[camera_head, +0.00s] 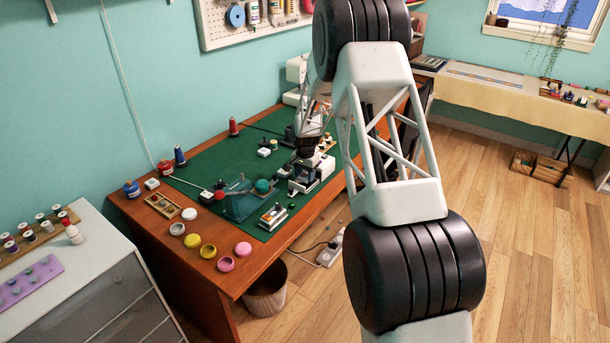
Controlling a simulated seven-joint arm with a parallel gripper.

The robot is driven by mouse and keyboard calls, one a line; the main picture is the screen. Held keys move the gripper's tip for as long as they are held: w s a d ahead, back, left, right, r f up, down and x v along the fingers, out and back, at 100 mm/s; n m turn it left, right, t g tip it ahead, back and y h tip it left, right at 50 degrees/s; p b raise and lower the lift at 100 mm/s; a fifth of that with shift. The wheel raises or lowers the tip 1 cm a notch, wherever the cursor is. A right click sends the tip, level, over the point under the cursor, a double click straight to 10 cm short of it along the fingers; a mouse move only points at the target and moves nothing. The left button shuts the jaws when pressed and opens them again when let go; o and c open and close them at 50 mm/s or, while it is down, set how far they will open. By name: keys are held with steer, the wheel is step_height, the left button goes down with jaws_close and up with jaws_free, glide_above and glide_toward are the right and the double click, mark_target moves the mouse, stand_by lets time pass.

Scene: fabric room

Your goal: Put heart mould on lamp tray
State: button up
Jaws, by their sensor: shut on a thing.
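My gripper (307,152) is at the far end of my arm, low over the back right of the green mat (215,165). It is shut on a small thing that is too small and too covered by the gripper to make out. I cannot tell whether that thing is the heart mould, and I see no clear heart shape elsewhere. A teal tray-like stand (238,206) sits on the mat left of my gripper, with a red-and-white lamp-like piece (207,195) at its left side. I cannot tell for sure that it is the lamp tray.
A grey and white machine (305,178) stands just below my gripper. A small metal device (273,216) is near the mat's front edge. Several round coloured pots, such as a pink one (243,249), line the wooden desk edge. A wooden compartment tray (164,205) lies left.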

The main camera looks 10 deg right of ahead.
mark_target(305, 175)
steer(key=shift+f, duration=0.55)
stand_by(0.4)
steer(key=o, duration=0.6)
steer(key=shift+r, duration=0.1)
steer(key=shift+r, duration=5.35)
